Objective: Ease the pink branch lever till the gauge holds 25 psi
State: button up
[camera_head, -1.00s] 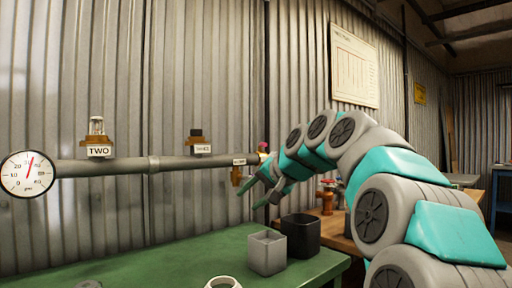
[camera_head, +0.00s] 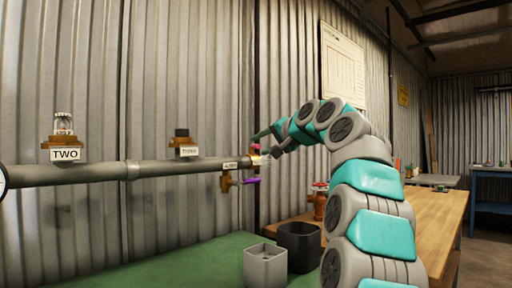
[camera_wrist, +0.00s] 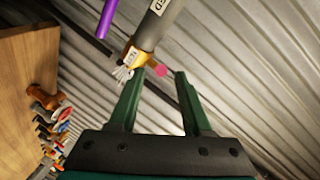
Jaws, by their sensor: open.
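The pink lever (camera_head: 256,146) shows only as a small pink tip at the right end of the grey pipe, close to my gripper.
A purple lever (camera_head: 250,181) sits on the brass valve (camera_head: 227,181) below the pipe (camera_head: 175,168). The TWO fitting (camera_head: 64,130) and a black-capped fitting (camera_head: 182,134) stand on the pipe. A grey bin (camera_head: 265,268) and black bin (camera_head: 300,245) stand below. A red-handled valve (camera_head: 319,200) is right.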

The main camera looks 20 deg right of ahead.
jog(key=shift+x, duration=2.05)
grip_shut()
